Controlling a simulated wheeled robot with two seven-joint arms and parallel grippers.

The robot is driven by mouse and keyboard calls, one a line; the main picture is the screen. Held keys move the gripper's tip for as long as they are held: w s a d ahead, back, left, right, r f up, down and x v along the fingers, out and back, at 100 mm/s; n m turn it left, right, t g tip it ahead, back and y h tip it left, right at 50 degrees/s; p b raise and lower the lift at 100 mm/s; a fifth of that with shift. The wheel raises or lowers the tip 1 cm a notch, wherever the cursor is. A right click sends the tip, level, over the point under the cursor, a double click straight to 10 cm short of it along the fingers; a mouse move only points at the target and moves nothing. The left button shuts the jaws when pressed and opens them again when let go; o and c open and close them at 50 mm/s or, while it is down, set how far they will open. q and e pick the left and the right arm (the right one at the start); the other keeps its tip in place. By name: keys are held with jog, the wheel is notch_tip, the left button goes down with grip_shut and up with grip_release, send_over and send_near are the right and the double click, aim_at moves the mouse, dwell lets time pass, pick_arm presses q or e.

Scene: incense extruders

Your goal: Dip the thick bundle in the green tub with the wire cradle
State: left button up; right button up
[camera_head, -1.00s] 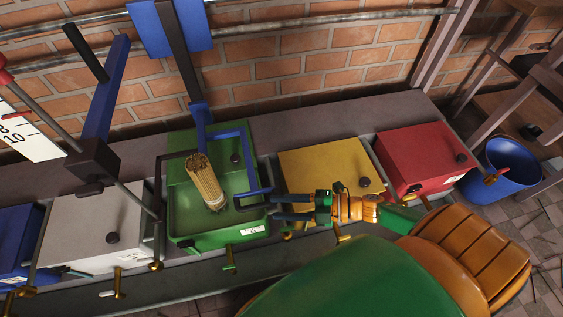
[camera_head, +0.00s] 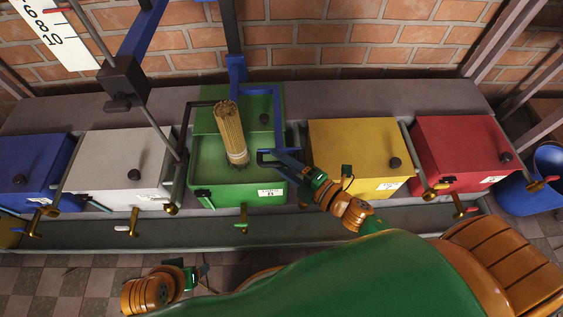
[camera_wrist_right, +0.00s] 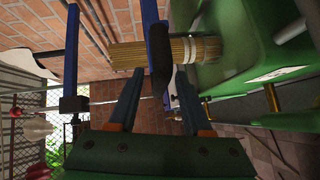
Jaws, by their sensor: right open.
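The green tub (camera_head: 210,168) stands in the middle of the row, with its front part open. The thick bundle (camera_head: 229,128) of tan sticks stands nearly upright over that opening, with a pale band near its lower end. I cannot tell whether its end touches the contents. The blue wire cradle (camera_head: 279,103) runs beside the bundle and ends in a dark handle (camera_wrist_right: 161,52). My right gripper (camera_head: 272,158) is at this handle; in the right wrist view its open fingers (camera_wrist_right: 157,82) lie on either side of it. My left gripper (camera_head: 203,271) is low at the left, away from the tubs.
A white tub (camera_head: 110,165) and a blue tub (camera_head: 35,165) stand left of the green one. A yellow tub (camera_head: 355,150) and a red tub (camera_head: 455,145) stand to its right. Brass taps (camera_head: 243,218) stick out in front. A blue bucket (camera_head: 535,185) is at far right.

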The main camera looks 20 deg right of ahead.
grip_shut()
dwell(1.3)
